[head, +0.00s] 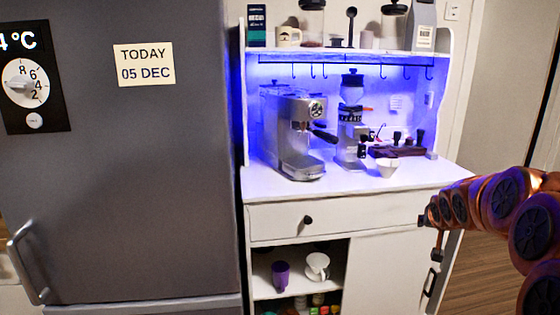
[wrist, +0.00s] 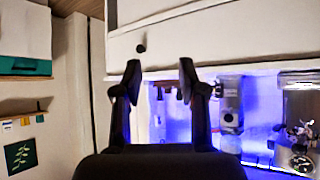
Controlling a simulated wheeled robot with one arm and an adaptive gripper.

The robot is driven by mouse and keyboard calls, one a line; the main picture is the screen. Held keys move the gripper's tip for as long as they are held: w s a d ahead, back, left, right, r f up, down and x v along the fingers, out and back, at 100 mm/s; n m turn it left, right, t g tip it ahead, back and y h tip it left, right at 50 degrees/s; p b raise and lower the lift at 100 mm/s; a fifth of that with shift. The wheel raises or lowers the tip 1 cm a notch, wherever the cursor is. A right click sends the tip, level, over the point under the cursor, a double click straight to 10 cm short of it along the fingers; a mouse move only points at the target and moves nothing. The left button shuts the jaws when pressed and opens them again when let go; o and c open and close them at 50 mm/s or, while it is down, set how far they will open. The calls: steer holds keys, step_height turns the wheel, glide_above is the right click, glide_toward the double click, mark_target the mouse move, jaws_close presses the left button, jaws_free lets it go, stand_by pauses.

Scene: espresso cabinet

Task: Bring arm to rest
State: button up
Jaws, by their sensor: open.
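My arm (head: 505,212) reaches in from the right edge of the head view, in front of the right side of the cabinet. Its end stands near the cabinet's right front edge, below worktop height. In the wrist view my gripper (wrist: 160,72) is open, with its two dark fingers apart and nothing between them. The cabinet's front and blue-lit niche (wrist: 190,108) lie beyond the fingers there, seemingly upside down. I cannot see my gripper touching anything.
A purple cup (head: 280,274) and a white cup (head: 317,266) stand below. A grey fridge (head: 130,190) is left.

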steer(key=s+a+r+n+g+y+p, duration=0.1)
steer(key=s+a+g+p, duration=0.2)
steer(key=s+a, duration=0.4)
steer(key=s+a+r+n+g+y+p, duration=0.1)
steer(key=s+a+g+p, duration=0.3)
steer(key=s, duration=2)
steer(key=s+a+r+n+g+y+p, duration=0.1)
steer(key=s+a+g+p, duration=0.3)
steer(key=s+a, duration=0.8)
steer(key=s+r+n, duration=0.1)
steer(key=s, duration=0.2)
steer(key=shift+s+y+p, duration=0.25)
steer(key=shift+y+p, duration=0.05)
